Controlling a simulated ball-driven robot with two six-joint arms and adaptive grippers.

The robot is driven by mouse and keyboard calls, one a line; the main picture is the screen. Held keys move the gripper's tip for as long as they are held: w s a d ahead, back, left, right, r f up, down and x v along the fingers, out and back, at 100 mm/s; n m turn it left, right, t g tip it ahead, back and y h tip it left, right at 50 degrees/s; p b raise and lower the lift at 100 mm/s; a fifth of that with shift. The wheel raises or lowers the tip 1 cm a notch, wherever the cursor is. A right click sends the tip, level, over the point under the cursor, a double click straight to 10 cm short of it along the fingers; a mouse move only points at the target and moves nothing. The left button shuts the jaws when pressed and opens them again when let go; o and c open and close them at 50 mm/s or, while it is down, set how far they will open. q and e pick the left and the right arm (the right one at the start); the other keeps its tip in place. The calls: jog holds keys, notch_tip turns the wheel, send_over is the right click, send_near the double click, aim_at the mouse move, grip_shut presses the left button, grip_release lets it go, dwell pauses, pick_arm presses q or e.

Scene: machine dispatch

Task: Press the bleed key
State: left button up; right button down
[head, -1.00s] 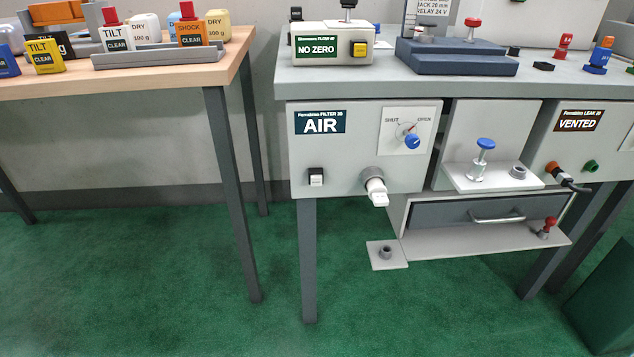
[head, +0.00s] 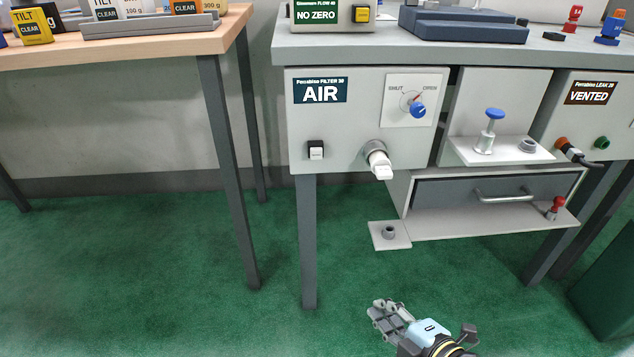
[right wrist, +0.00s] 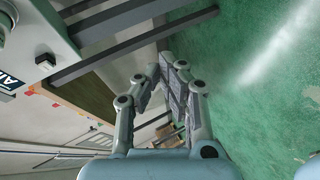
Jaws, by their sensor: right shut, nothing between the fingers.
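The grey AIR panel (head: 365,118) hangs under the grey bench, left of its drawer. A small key (head: 316,150), black above and white below, sits at its lower left; I take it for the bleed key, though no label names it. Its dark part shows at the upper left of the right wrist view (right wrist: 45,60). My right gripper (head: 382,312) is low at the bottom of the head view, over the green floor, below and right of the panel and apart from it. Its fingers (right wrist: 170,68) are shut with nothing between them. My left gripper is out of view.
The panel also has a blue-handled SHUT/OPEN knob (head: 417,110) and a white-tipped fitting (head: 380,165) jutting forward. A shelf with a blue-topped plunger (head: 494,117) and a drawer (head: 497,190) stand to the right. A small plate (head: 390,235) sticks out below. Floor in front is clear.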

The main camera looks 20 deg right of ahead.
aim_at(316, 153)
pick_arm(q)
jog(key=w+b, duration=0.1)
jog(key=b, duration=0.2)
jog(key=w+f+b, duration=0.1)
jog(key=b, duration=0.2)
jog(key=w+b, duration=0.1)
jog(key=b, duration=0.3)
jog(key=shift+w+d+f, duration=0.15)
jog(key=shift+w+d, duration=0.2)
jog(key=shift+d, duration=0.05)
pick_arm(e)
jog(key=w+a+r+n+t+y, duration=0.2)
jog(key=w+a+r+n+y, duration=0.2)
jog(key=r, duration=0.5)
jog(key=w+a+r+n+t+y, duration=0.2)
jog(key=w+a+r+n+y, duration=0.1)
jog(key=w+r+n, duration=0.5)
notch_tip(316, 153, up, 2)
jog(key=shift+a+r+n+y, duration=0.1)
jog(key=shift+a+n+y, duration=0.35)
jog(key=shift+a, duration=0.3)
